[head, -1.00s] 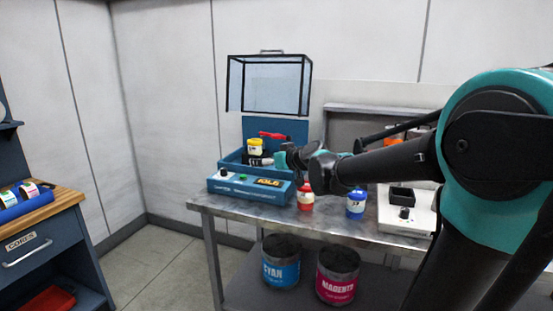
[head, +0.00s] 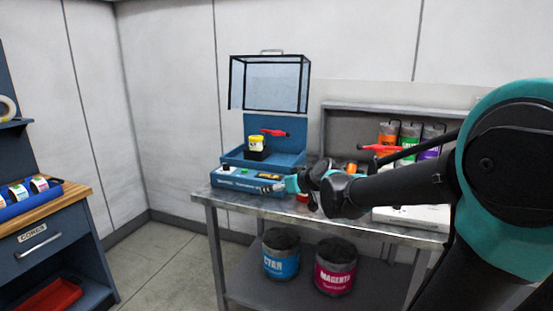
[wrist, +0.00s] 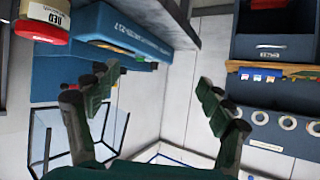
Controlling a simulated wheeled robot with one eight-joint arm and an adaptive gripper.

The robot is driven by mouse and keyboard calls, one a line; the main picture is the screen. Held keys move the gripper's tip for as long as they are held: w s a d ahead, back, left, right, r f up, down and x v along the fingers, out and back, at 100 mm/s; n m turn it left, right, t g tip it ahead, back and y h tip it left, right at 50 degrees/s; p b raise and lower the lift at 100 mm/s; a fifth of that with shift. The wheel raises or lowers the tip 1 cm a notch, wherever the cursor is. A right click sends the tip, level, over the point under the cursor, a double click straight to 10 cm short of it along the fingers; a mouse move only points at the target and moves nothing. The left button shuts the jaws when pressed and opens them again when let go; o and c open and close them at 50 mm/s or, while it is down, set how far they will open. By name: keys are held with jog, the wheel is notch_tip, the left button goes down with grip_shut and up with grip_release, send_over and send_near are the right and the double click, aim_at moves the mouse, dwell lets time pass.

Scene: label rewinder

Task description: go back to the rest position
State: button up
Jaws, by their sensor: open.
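The machine's clear lid (head: 270,83) stands raised, and a yellow-labelled jar (head: 257,143) sits inside the machine. My arm crosses the bench from the right and hides part of it.
The metal bench (head: 225,200) carries a rack with orange, green and purple containers (head: 410,133) at the back right. Cyan (head: 281,255) and magenta (head: 335,265) tubs stand on its lower shelf. A cabinet (head: 60,248) with a wooden top stands left. Floor between is clear.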

jog(key=s+d+f+m+g+h, duration=0.3)
jog(key=s+d+f, duration=0.6)
jog(key=s+f, duration=0.2)
jog(key=s+d+f+m+g+h, duration=0.2)
jog(key=s+d+f+m+h, duration=0.1)
jog(key=s+d+f, duration=0.6)
jog(key=s+f+h, duration=0.1)
jog(key=s+f, duration=0.1)
jog(key=s, duration=0.1)
jog(key=shift+s+d+g, duration=0.2)
jog(key=shift+d+g, duration=0.1)
jog(key=shift+g, duration=0.1)
jog(key=shift+c, duration=0.4)
